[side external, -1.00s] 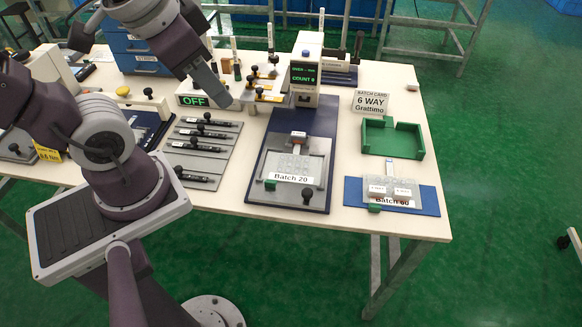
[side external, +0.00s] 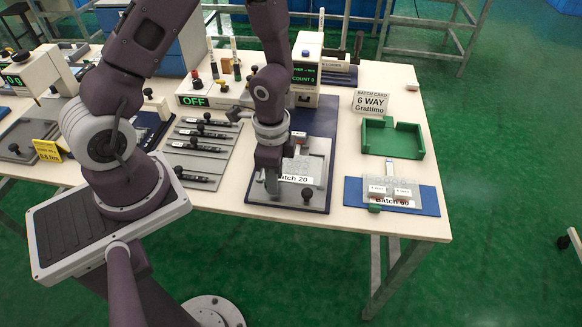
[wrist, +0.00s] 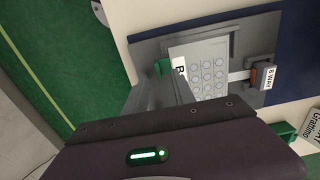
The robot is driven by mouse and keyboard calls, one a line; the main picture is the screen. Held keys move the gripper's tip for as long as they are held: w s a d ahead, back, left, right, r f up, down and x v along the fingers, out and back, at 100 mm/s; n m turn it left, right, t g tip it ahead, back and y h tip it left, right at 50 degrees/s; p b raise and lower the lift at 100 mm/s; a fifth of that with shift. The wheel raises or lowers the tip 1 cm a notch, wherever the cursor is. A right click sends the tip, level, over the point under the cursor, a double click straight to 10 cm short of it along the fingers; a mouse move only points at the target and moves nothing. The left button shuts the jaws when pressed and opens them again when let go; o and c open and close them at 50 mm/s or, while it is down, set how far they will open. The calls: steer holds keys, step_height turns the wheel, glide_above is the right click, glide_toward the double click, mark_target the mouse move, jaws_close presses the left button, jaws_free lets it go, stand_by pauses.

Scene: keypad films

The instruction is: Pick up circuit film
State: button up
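The circuit film is a pale sheet with rows of round marks (wrist: 208,66). It lies on a grey plate (wrist: 150,48) and shows in the side view beside the "Batch 20" label (side external: 298,179), partly hidden by my arm. A green tab (wrist: 163,66) sits at the film's near edge. My gripper (wrist: 163,77) has its two fingers apart and points down over that edge, with the tab seen between the fingertips. In the side view my gripper (side external: 271,190) is low over the plate's left part. I cannot tell whether the fingers touch the tab.
A clip tagged "8 WAY" (wrist: 264,76) stands at the film's far edge. A black knob (side external: 308,195) stands on the plate's front right. To the right are a "Batch 60" fixture (side external: 433,203) and a green tray (side external: 418,154). Rods (side external: 190,178) lie at the left.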

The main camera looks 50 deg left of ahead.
steer(key=shift+f, duration=0.45)
jaws_close()
steer(key=shift+r, duration=0.1)
